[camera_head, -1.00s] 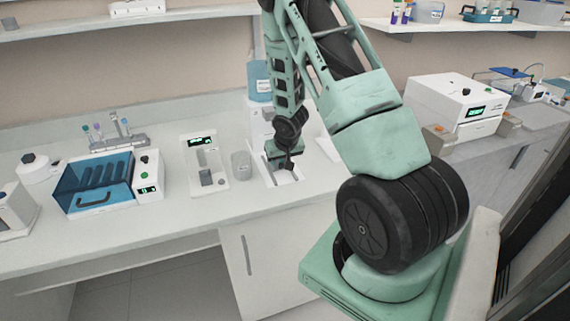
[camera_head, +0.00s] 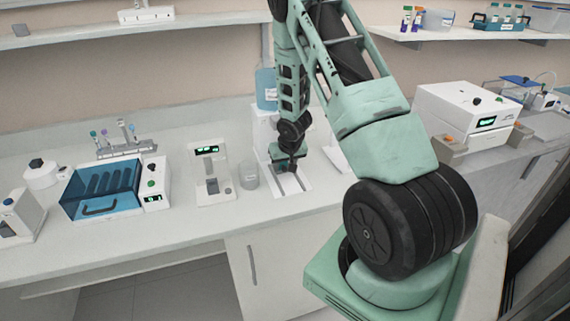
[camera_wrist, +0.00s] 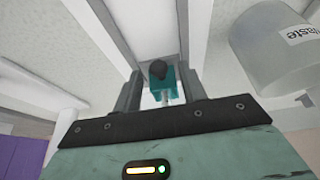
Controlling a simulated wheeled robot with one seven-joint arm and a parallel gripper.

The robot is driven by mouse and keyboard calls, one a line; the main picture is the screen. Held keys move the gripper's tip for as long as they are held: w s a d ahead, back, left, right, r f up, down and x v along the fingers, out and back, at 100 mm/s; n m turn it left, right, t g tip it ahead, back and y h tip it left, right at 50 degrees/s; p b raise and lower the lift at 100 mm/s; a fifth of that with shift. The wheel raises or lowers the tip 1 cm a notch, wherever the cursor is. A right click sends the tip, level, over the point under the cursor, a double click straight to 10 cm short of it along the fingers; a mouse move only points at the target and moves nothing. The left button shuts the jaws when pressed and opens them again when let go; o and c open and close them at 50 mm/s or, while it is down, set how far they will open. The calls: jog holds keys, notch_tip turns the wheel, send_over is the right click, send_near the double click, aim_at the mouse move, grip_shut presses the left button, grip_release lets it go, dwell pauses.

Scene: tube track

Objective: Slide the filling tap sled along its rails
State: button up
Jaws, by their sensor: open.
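The filling tap sled shows in the wrist view as a small teal block with a dark round knob (camera_wrist: 160,72). It sits between the two fingers of my gripper (camera_wrist: 162,88), which are apart on either side of it. I cannot tell whether either finger touches it. Pale rails (camera_wrist: 146,28) run away from the sled in the wrist view. In the head view my gripper (camera_head: 291,167) is low over the white rail base (camera_head: 296,187), in front of the dispenser with a blue bottle (camera_head: 266,88). There the gripper mostly hides the sled.
A clear beaker (camera_head: 249,176) stands left of the rails; a container labelled waste (camera_wrist: 272,48) shows in the wrist view. A white device with a green display (camera_head: 208,172) and a blue-lidded box (camera_head: 100,190) stand further left. The bench front is clear.

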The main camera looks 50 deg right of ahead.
jog(key=shift+r, duration=0.1)
jog(key=p+v, duration=0.1)
jog(key=v, duration=1.6)
jog(key=shift+r, duration=0.15)
jog(key=s+a+r+n+g+y+b, duration=0.15)
jog(key=a+n, duration=0.55)
jog(key=a, duration=2)
jog(key=s+a+r+n+g+y+b, duration=0.1)
jog(key=s+a+n, duration=0.6)
jog(key=s+a, duration=0.8)
jog(key=s+g+b, duration=0.1)
jog(key=s, duration=0.2)
jog(key=shift+r+g+y, duration=0.1)
jog(key=shift+g+y, duration=0.15)
